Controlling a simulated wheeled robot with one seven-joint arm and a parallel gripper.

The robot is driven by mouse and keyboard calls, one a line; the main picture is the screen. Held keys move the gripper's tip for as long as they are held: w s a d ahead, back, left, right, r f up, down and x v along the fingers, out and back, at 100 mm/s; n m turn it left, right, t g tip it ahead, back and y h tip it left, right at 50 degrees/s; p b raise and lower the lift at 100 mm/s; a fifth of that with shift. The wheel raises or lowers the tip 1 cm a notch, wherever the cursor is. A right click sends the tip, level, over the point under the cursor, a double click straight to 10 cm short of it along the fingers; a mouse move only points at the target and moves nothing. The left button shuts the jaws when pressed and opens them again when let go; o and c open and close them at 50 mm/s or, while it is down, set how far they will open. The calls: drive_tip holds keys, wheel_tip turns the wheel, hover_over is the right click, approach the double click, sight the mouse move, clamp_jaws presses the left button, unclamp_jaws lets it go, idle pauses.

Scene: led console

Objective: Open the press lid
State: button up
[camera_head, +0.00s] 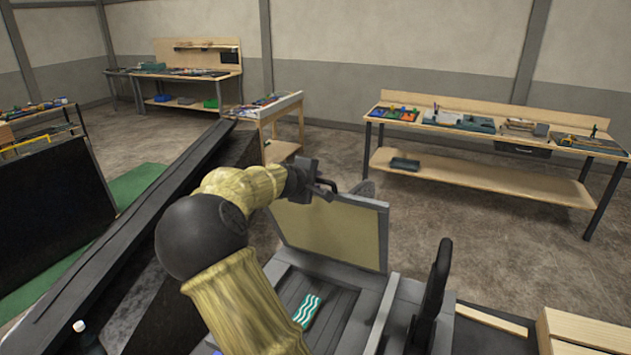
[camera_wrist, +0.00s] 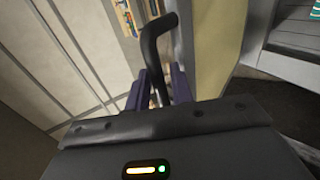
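The press lid (camera_head: 335,232) stands raised, nearly upright, at the back of the grey press (camera_head: 375,320) in the head view. Its inner face is pale yellow with a grey frame. My gripper (camera_head: 326,188) is at the lid's upper edge. In the wrist view, the dark bent lid handle (camera_wrist: 152,45) runs down between the two dark purple fingers of my gripper (camera_wrist: 166,88), which look closed around it. The lid's yellow face (camera_wrist: 218,45) shows to the right. The exact finger contact is partly hidden by the gripper body.
A green and white striped piece (camera_head: 307,310) lies in the press bed. A black upright lever (camera_head: 432,290) stands at the press's right. A long dark sloped surface (camera_head: 130,240) lies left of my arm. Workbenches (camera_head: 490,140) stand farther back, with clear floor between.

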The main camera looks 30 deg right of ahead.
drive_tip(key=shift+o, duration=0.4)
drive_tip(key=shift+s+d, duration=0.15)
drive_tip(key=shift+d, duration=0.1)
drive_tip(key=b+v, duration=0.7)
drive_tip(key=v, duration=1)
drive_tip(key=shift+a, duration=0.3)
drive_tip(key=shift+r, duration=0.1)
